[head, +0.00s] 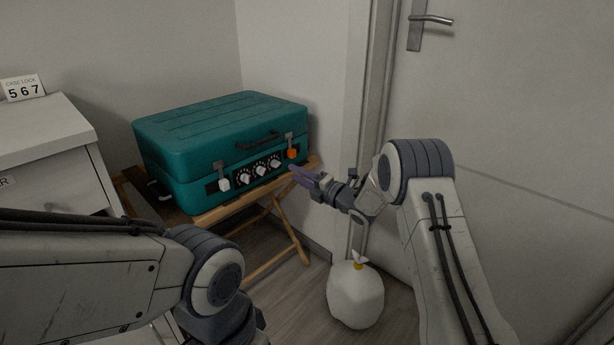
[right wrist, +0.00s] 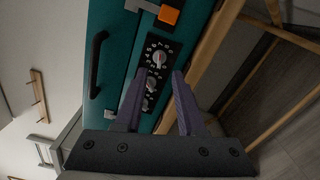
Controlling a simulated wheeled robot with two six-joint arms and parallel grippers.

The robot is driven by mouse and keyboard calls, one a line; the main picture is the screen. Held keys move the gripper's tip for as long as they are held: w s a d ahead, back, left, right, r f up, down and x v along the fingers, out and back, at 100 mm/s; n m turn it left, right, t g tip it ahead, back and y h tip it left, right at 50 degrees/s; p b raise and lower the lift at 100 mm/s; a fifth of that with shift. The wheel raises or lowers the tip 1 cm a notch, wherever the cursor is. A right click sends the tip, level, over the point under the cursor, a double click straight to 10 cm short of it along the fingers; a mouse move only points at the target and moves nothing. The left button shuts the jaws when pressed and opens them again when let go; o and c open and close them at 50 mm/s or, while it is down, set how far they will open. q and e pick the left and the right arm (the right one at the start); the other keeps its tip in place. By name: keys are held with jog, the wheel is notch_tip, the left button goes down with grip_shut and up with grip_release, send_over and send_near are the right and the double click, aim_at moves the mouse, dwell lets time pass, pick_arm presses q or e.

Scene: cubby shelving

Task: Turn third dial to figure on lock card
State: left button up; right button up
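A teal case (head: 220,140) lies shut on a folding wooden stand. Its front has a black panel with three white dials in a row. The third dial (head: 275,162) is the rightmost, beside the orange latch (head: 292,154); in the right wrist view this dial (right wrist: 159,58) shows with figures around it. The lock card (head: 23,88) on the cabinet at the left reads 5 6 7. My right gripper (head: 297,174) is open and empty, just in front and right of the dials, apart from them. Its purple fingertips (right wrist: 158,77) point toward the third dial. My left gripper is out of view.
The wooden stand (head: 255,200) is under the case. A white tied bag (head: 355,295) is on the floor below my right arm. A door (head: 500,130) is at the right, and a pale cabinet (head: 45,135) at the left.

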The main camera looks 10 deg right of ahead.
jog(key=v, duration=0.4)
jog(key=shift+p, duration=0.35)
